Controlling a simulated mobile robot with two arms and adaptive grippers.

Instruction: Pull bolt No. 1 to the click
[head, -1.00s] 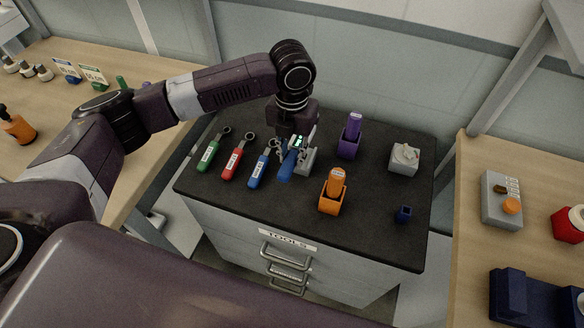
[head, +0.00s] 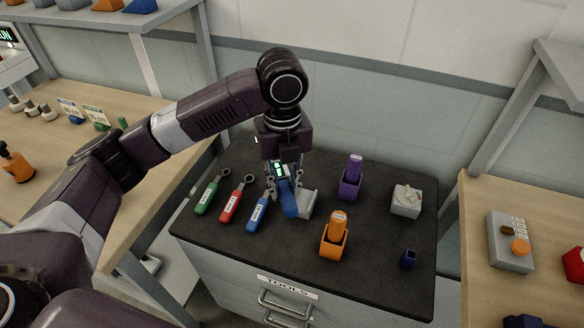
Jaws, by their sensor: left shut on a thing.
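My left gripper (head: 285,184) is shut on a blue tool with a small lit green display (head: 288,202). It holds the tool upright or slightly tilted at a grey holder (head: 308,204) on the dark bench top. The fingers partly hide the tool, and I cannot tell whether its lower end is clear of the holder. No bolt marked No. 1 can be made out in this view. My right gripper is not in view.
Green (head: 206,197), red (head: 232,204) and blue (head: 258,214) wrenches lie left of the gripper on the dark cabinet top (head: 380,270). An orange holder (head: 334,245), a purple holder (head: 349,187), a grey block (head: 406,205) and a small blue cup (head: 409,259) stand to the right.

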